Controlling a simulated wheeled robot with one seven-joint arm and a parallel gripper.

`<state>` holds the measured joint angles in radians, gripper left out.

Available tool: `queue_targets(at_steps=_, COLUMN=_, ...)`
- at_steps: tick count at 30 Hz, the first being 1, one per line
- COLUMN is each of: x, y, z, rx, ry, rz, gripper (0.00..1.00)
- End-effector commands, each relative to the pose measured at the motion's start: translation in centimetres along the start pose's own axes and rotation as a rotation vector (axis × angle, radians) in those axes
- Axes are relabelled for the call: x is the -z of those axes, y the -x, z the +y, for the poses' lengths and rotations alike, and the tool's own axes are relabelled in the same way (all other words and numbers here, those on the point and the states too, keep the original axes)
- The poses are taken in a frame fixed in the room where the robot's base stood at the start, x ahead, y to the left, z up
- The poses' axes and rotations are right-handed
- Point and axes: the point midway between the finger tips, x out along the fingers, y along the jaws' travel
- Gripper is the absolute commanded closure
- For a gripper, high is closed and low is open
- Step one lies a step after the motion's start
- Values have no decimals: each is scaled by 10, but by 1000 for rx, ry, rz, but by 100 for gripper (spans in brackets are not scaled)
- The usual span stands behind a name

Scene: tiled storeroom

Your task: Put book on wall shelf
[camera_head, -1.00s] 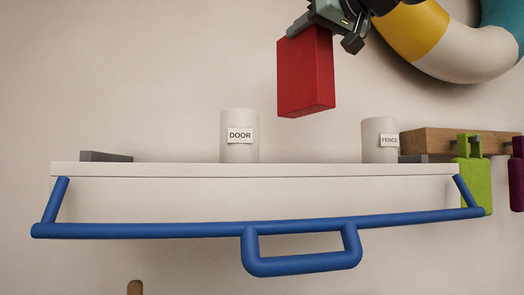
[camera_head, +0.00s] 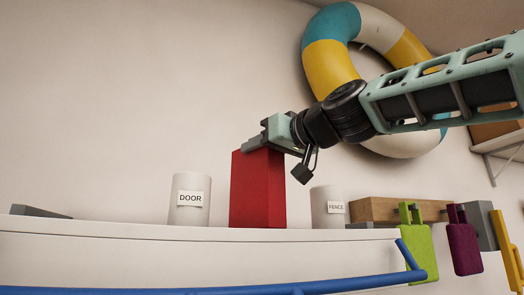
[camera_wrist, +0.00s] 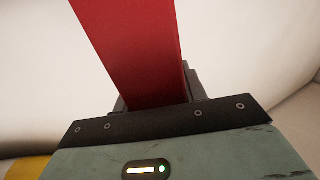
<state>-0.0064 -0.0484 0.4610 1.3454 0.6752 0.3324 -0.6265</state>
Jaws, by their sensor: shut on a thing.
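The red book (camera_head: 258,190) stands upright between two white canisters on the white wall shelf (camera_head: 130,236) in the head view. Its lower edge appears at the level of the shelf top; I cannot tell for sure whether it touches. My gripper (camera_head: 264,146) is shut on the book's upper edge, coming from the upper right. In the wrist view the book (camera_wrist: 132,45) extends away from my gripper (camera_wrist: 152,105). The shelf's top surface is mostly hidden by the low viewpoint.
A blue rail (camera_head: 330,284) runs along the shelf front. A ring buoy (camera_head: 330,60) hangs behind my arm. Coloured tags (camera_head: 463,245) hang at right.

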Motion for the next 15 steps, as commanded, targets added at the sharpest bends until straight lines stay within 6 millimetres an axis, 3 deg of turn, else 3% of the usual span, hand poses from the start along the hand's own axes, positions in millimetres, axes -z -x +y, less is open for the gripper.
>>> queue_targets(at_steps=5, x=-4, y=0, z=0, rx=0, ry=1, rz=2, gripper=100)
queue_targets(at_steps=6, x=-3, y=0, z=0, rx=0, ry=0, rz=0, gripper=47)
queue_targets(at_steps=7, x=-3, y=0, z=0, rx=0, ry=0, rz=-1, gripper=39)
queue_targets(at_steps=15, x=-2, y=0, z=0, rx=0, ry=0, rz=-1, gripper=37)
